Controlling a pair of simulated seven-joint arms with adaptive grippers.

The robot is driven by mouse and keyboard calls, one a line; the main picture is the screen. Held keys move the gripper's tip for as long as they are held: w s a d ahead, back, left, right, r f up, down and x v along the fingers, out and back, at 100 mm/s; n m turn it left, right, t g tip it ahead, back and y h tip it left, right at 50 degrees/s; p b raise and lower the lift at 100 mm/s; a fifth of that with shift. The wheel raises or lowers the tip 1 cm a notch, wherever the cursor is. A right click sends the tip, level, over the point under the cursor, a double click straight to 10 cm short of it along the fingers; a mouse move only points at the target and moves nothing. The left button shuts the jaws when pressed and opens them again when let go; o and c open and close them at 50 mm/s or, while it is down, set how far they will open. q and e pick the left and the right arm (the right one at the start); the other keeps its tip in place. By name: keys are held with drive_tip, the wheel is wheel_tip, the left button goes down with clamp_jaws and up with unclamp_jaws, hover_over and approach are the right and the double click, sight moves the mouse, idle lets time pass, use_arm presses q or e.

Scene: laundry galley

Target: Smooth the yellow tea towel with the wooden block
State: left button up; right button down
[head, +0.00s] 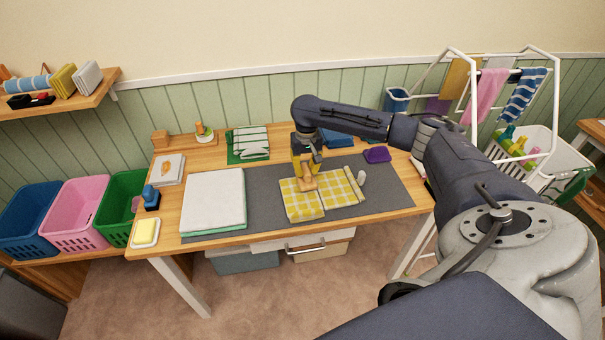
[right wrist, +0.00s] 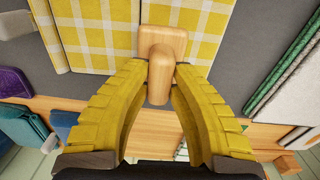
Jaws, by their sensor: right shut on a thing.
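The yellow and white checked tea towel (head: 301,204) lies on the grey mat in the middle of the table; a fold line or gap runs across it, and it fills the top of the right wrist view (right wrist: 92,35). The wooden block (head: 308,183) has an upright handle and a square base, and sits on or just over the towel; I cannot tell if it presses on it. My right gripper (head: 306,168) is shut on the handle of the block (right wrist: 160,72). The fingers hide part of the block. My left gripper is not in view.
A grey mat (head: 390,196) lies under the towel. A white folded cloth stack (head: 213,199) lies at the left, a purple folded cloth (head: 377,155) at the back right. A small white object (head: 361,177) stands beside the towel. A drying rack (head: 500,95) stands right of the table.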

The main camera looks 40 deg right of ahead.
drive_tip(key=shift+r, duration=3.15)
